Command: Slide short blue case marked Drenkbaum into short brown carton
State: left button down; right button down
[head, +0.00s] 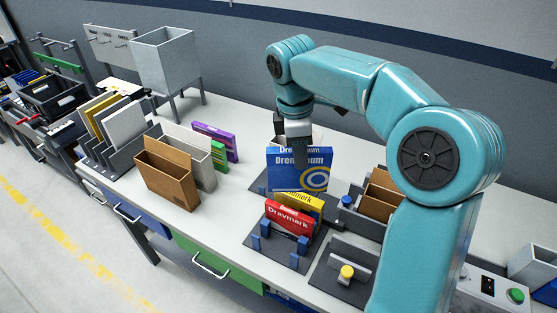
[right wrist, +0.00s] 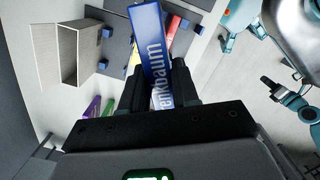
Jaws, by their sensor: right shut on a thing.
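My right gripper (head: 298,148) is shut on the top edge of the blue case (head: 288,178), whose lettering is partly hidden by the finger. The case is upright over the dark rack, close behind a yellow case; I cannot tell whether it touches the rack. In the right wrist view the blue case (right wrist: 153,50) sits between the fingers, with "enkbaum" readable. A brown carton (head: 167,183), open at the top, stands on the bench to the left, apart from the gripper. What seems to be my left gripper (right wrist: 270,88) is small in the right wrist view.
A yellow case (head: 312,201) and a red case (head: 288,221) stand in the rack (head: 258,245). A pale carton (head: 203,173), green case (head: 219,156) and purple case (head: 222,142) are beside the brown carton. More brown cartons (head: 377,206) stand at right. Bare bench lies between.

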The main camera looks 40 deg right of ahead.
jog(key=s+d+f+m, duration=0.2)
jog(key=s+d+m, duration=0.1)
jog(key=s+d, duration=0.6)
jog(key=s+d+f+m, duration=0.1)
jog(key=s+d+m, duration=0.1)
jog(key=s+d, duration=0.7)
jog(key=shift+d+f+m+y, duration=0.25)
jog(key=shift+f+m+y, duration=0.05)
jog(key=shift+f+m, duration=0.1)
jog(key=shift+s+r+p, duration=0.1)
jog(key=shift+p, duration=0.2)
jog(key=shift+f, duration=0.2)
dwell(0.5)
notch_tip(320, 180, down, 10)
jog(key=b, duration=0.6)
jog(key=shift+r+b, duration=0.25)
jog(key=shift+b, duration=0.15)
dwell(1.0)
